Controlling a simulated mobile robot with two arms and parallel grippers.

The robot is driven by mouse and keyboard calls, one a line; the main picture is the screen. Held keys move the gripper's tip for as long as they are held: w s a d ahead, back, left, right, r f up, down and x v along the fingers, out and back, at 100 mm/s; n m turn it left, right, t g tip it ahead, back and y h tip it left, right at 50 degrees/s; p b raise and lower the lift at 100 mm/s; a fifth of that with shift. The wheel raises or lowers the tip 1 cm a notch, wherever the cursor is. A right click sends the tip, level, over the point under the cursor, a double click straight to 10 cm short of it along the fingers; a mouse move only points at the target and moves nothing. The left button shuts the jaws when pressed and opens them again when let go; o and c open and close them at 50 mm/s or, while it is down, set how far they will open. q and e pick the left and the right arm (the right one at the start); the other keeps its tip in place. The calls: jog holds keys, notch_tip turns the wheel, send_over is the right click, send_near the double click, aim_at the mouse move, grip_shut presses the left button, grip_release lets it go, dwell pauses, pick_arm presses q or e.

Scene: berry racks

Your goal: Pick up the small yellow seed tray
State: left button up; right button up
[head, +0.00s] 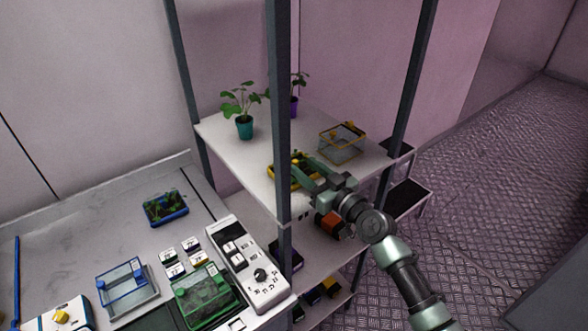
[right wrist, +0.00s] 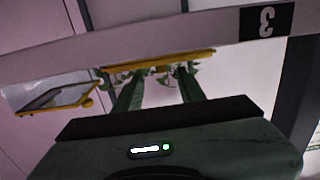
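The small yellow seed tray (head: 284,181) with green seedlings sits on the upper white shelf of the rack, near the front post, which hides part of its left side. My right gripper (head: 308,172) reaches in from the right at the tray, its fingers low over the shelf and covering part of it. In the right wrist view the tray's yellow rim (right wrist: 160,62) lies just ahead of the two fingertips (right wrist: 158,82). The fingers are apart, with a gap between them; whether they touch the tray is unclear. My left gripper is not in view.
A clear yellow-edged box (head: 340,146) stands behind the tray to the right. A potted plant (head: 244,125) stands at the shelf's back left, another behind the front post (head: 279,100). A workbench at left holds a blue seed tray (head: 166,208) and a green-lidded box (head: 207,297).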

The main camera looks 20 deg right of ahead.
aim_at(297, 162)
jog(key=x, duration=0.2)
jog(key=p+x, duration=0.1)
jog(key=x, duration=0.2)
jog(key=shift+a+f, duration=0.1)
jog(key=shift+f, duration=0.1)
jog(key=shift+s, duration=0.15)
grip_shut()
jog(key=shift+r, duration=0.2)
